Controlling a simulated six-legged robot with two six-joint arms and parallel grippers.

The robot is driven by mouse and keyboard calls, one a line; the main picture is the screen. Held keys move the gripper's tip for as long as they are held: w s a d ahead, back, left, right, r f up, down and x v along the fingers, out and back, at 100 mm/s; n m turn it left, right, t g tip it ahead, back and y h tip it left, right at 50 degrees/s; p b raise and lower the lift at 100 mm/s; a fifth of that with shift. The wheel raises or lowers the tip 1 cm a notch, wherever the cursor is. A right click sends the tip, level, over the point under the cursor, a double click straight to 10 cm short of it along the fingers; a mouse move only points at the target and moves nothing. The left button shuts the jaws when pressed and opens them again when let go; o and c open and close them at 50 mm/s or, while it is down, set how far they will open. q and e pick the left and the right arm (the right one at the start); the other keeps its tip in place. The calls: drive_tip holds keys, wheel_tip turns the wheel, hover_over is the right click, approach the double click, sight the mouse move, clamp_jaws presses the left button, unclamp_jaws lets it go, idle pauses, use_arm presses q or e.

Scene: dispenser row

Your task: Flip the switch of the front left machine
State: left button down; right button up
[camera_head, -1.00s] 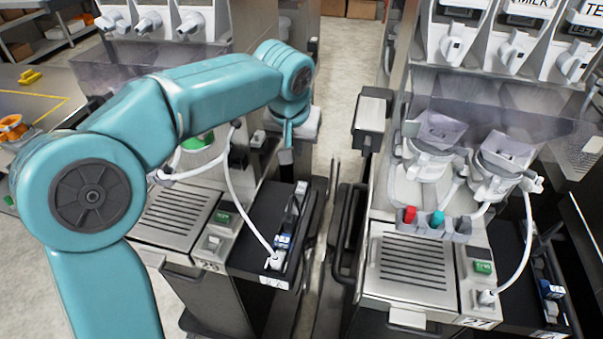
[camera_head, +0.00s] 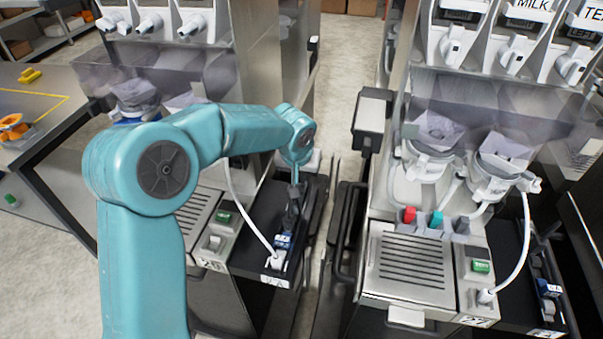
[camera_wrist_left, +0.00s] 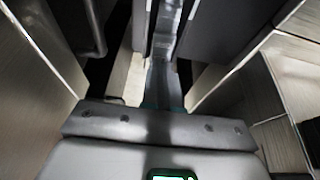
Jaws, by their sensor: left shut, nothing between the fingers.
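The left machine (camera_head: 188,218) stands left of the aisle, with a slatted drip tray and a small panel on its right. A green switch (camera_head: 222,216) sits on that panel. My left gripper (camera_head: 292,208) is shut and empty, pointing down over the machine's black side shelf (camera_head: 255,205), right of the green switch and apart from it. My teal left arm hides part of the machine's upper front. The left wrist view shows a grey block with a small green patch at the bottom; I cannot tell what that patch is. My right gripper is not in view.
A white plug with a white cable (camera_head: 277,260) and a blue part (camera_head: 284,241) sit on the black shelf near the gripper. A second machine (camera_head: 410,265) with its own green switch (camera_head: 481,266) stands right of the narrow aisle. A table (camera_head: 45,115) is at far left.

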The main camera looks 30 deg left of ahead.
use_arm(q)
drive_tip(key=g+p, duration=0.1)
drive_tip(key=p, duration=0.2)
drive_tip(key=shift+r, duration=0.1)
drive_tip(key=shift+w+f+b, duration=0.2)
drive_tip(key=shift+f+b, duration=0.15)
drive_tip(key=shift+f, duration=0.15)
drive_tip(key=shift+s+f+b, duration=0.25)
drive_tip(key=shift+s+b, duration=0.15)
drive_tip(key=shift+b, duration=0.05)
drive_tip(key=shift+s+d, duration=0.1)
drive_tip(key=shift+s, duration=0.1)
drive_tip(key=shift+s+r, duration=0.25)
drive_tip(key=shift+s, duration=0.15)
drive_tip(key=shift+w+r, duration=0.1)
